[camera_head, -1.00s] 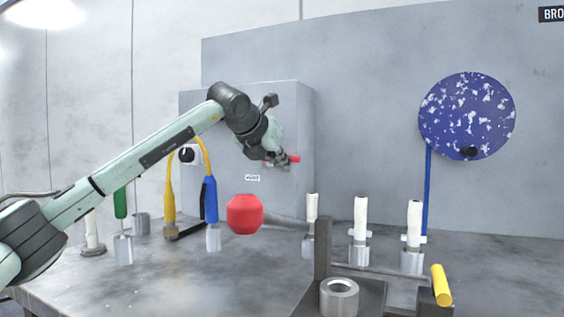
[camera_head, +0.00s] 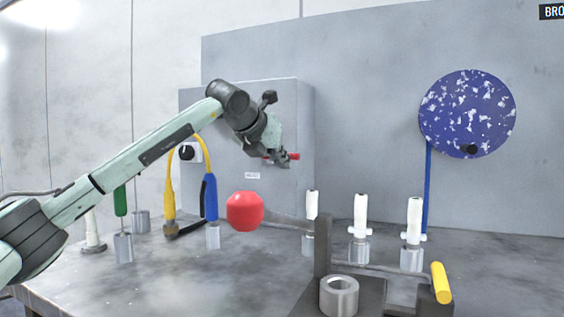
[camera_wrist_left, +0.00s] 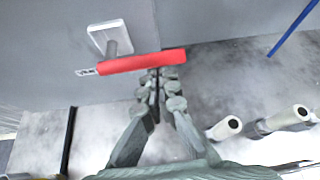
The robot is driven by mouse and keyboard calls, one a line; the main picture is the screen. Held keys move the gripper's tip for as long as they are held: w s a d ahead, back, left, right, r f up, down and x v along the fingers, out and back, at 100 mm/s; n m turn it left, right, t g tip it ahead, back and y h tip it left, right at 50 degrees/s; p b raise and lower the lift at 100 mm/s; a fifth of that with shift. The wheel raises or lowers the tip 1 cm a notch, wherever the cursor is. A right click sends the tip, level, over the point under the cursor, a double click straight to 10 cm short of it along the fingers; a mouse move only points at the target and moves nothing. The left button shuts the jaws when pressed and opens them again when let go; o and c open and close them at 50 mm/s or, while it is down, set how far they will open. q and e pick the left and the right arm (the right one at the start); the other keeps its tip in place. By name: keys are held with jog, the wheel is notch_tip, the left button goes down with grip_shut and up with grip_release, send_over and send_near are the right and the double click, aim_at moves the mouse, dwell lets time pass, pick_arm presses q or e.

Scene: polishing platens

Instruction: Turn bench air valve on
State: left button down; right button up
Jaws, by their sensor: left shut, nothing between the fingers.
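The air valve's red lever handle (camera_head: 294,156) lies roughly level at the front of the grey box (camera_head: 296,110). In the left wrist view the red handle (camera_wrist_left: 112,66) runs across the picture, with a pale square plate (camera_wrist_left: 103,34) and a grey stem behind it. My left gripper (camera_head: 284,162) is at the handle and hides part of it. In the left wrist view its fingers (camera_wrist_left: 157,75) are closed together, with their tips at the handle's right part. Nothing shows between them. I cannot tell whether they touch the handle. My right gripper is out of view.
A red knob (camera_head: 245,211) on a grey lever stands in front of the box. White-handled tools (camera_head: 360,216) stand to its right. Yellow (camera_head: 170,190) and blue (camera_head: 210,198) handled tools stand left. A blue speckled disc (camera_head: 467,114) is on the back panel.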

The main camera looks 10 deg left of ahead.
pick_arm(q)
jog(key=shift+r, duration=0.15)
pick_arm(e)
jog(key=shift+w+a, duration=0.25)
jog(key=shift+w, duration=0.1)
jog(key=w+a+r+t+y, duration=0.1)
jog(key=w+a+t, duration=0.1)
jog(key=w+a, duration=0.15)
pick_arm(q)
jog(key=a+r+n+t+h, duration=0.2)
jog(key=a+r+n+h, duration=0.2)
jog(key=n+h, duration=0.5)
jog(key=shift+w+a+r+n+p, duration=0.2)
jog(key=shift+w+r+n+p, duration=0.25)
jog(key=shift+r+n, duration=0.6)
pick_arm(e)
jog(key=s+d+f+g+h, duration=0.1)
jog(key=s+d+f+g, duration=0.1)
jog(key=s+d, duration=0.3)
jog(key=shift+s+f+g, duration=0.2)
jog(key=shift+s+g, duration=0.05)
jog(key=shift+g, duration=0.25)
pick_arm(q)
jog(key=shift+f+n, duration=0.25)
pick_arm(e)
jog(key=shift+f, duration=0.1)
pick_arm(q)
jog(key=shift+d, duration=0.1)
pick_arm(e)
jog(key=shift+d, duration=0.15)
